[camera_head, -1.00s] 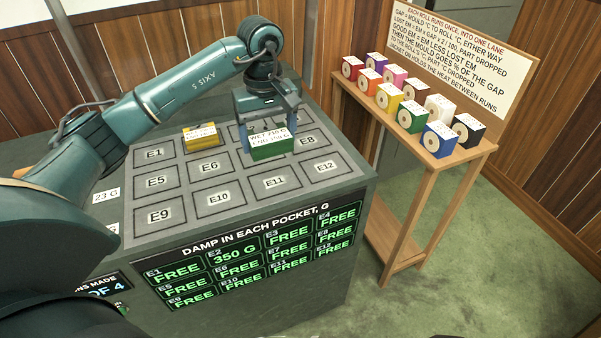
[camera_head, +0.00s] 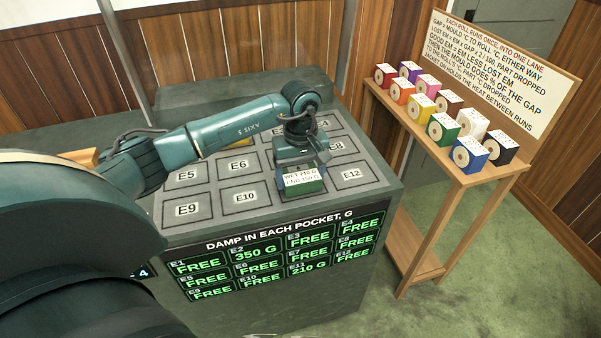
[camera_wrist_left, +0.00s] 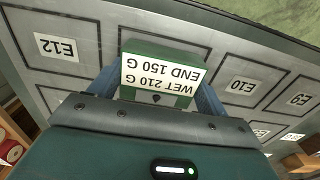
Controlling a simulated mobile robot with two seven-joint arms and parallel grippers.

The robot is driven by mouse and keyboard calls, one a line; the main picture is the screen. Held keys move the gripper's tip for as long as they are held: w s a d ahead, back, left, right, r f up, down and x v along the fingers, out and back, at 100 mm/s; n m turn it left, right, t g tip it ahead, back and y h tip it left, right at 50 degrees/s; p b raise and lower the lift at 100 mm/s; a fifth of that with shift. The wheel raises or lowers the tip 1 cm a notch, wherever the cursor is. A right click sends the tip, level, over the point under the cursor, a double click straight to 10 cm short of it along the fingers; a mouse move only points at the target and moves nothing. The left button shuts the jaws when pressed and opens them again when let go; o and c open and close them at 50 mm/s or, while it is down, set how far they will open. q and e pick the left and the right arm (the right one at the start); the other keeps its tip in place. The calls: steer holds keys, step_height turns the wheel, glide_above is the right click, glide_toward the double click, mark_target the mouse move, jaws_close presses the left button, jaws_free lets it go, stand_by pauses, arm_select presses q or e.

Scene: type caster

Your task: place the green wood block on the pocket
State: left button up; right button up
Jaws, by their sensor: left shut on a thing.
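The green wood block (camera_head: 303,183) has a white label reading "WET 210 G, END 150 G". My left gripper (camera_head: 301,172) is shut on it. The block is at the E11 pocket, between the E10 pocket (camera_head: 246,198) and the E12 pocket (camera_head: 350,174), and it hides the E11 label. In the left wrist view the block (camera_wrist_left: 160,54) sits between the blue fingers of my left gripper (camera_wrist_left: 160,85). I cannot tell whether its underside is fully down. The display (camera_head: 309,268) reads 210 G for E11. My right gripper is not in view.
The yellow block (camera_head: 211,147) is mostly hidden behind my left arm; the display reads 350 G for E2. A wooden stand (camera_head: 470,176) at the right holds several coloured boxes before a text board (camera_head: 499,62). Pockets E5, E6, E9, E10 and E12 look empty.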

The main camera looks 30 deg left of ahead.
arm_select(q)
steer(key=shift+f, duration=0.1)
steer(key=shift+f, duration=0.15)
steer(key=o, duration=1)
steer(key=shift+o, duration=0.2)
